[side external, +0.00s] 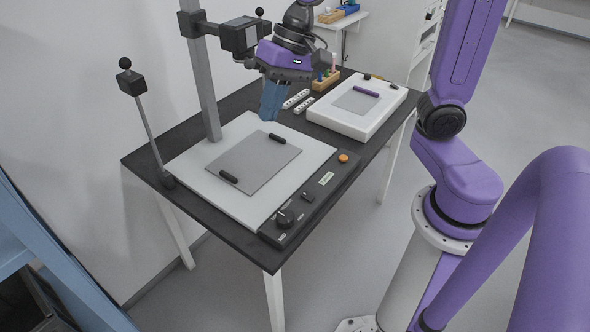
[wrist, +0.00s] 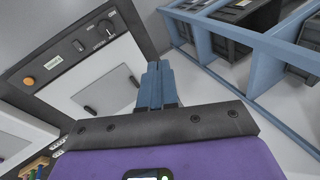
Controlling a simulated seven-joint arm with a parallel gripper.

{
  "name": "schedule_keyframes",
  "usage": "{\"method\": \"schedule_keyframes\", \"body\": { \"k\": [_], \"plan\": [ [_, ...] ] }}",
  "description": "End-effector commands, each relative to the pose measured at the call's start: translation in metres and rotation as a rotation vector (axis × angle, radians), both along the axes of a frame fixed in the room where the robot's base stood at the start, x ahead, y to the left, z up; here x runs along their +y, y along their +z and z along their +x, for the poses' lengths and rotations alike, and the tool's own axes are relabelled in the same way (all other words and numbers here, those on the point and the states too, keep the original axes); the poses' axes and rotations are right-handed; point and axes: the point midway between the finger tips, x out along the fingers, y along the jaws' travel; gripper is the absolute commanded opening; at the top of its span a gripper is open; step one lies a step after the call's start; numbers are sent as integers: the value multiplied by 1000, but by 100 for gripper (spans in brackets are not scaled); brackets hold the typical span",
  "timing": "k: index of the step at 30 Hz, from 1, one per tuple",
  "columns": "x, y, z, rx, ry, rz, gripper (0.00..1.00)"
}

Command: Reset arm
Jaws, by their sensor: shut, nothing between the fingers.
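My gripper (side external: 269,117) is in the side external view above the black table, near the back edge of the left white board. Its blue fingers point down and are together with nothing between them. In the wrist view the blue fingers (wrist: 155,66) also show closed and empty, with the white board below and to the left. My purple arm reaches in from the right of the side external view.
The left board (side external: 190,165) bears a grey plate (side external: 254,160) with two black handles and a control panel (side external: 300,201). A second white box (side external: 340,121) holds a grey pad and purple bar (side external: 366,92). A grey column (side external: 203,85) stands close. Blue shelving (wrist: 250,55) holds dark bins.

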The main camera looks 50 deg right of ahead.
Motion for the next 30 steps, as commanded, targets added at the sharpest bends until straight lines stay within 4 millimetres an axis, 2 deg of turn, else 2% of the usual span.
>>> {"method": "schedule_keyframes", "body": {
  "k": [1,3,9,15,21,30],
  "plan": [
    [1,-7,-21,-10,109,-38,0],
    [-1,-17,-48,-25,263,-92,0],
    [-18,-42,-117,-79,710,-234,0],
    [-44,-62,-164,-128,1095,-344,0],
    [-60,-70,-183,-152,1283,-396,0],
    [-61,-71,-185,-154,1305,-402,0]
  ]
}}
